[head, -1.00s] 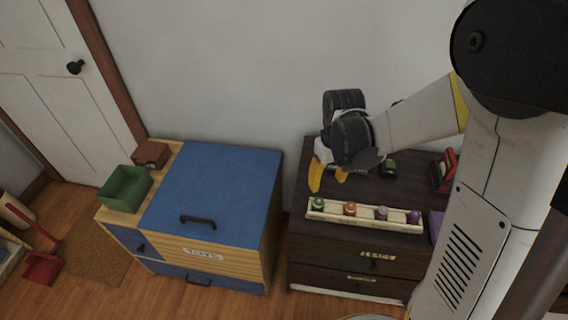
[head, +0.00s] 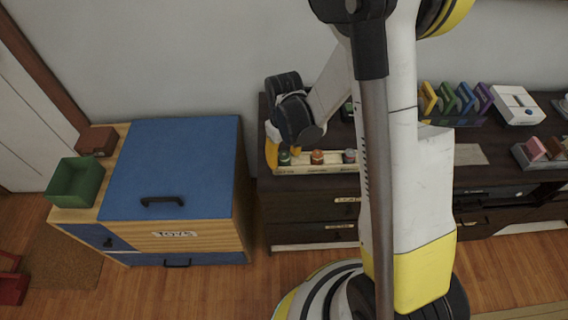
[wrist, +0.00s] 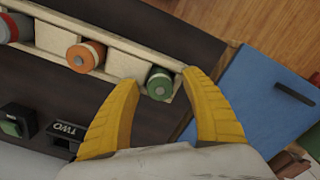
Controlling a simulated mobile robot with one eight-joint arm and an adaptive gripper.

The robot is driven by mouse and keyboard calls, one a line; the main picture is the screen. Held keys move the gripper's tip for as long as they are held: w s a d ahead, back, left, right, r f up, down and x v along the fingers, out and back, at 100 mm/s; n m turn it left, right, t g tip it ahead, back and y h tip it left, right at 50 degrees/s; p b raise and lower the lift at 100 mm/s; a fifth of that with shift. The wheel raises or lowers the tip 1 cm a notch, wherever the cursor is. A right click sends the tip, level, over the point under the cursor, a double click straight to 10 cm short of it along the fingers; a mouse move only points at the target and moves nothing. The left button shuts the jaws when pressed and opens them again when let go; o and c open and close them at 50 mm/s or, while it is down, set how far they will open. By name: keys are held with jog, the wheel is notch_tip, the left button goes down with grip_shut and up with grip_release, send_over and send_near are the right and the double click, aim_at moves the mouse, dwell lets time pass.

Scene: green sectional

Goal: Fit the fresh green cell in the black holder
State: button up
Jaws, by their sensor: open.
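The green cell (wrist: 160,83) stands in the end slot of a cream rack (wrist: 122,64), which also holds orange and other cells. In the head view the green cell (head: 284,159) is at the rack's left end. My gripper (wrist: 163,79) is open and empty, its yellow fingertips on either side of the green cell in the wrist view. I cannot tell whether they touch it. In the head view my gripper (head: 283,151) is low over the rack. A black block (wrist: 66,138) with white lettering, likely the black holder, sits on the dark top, partly behind a finger.
A black piece with a green top (wrist: 14,124) is beside the lettered block. A blue-lidded toy chest (head: 172,170) with a green bin (head: 77,181) stands left of the dark cabinet (head: 305,209). Coloured upright pieces (head: 455,98) are farther right. My arm hides the cabinet's middle.

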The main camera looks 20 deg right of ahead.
grip_shut()
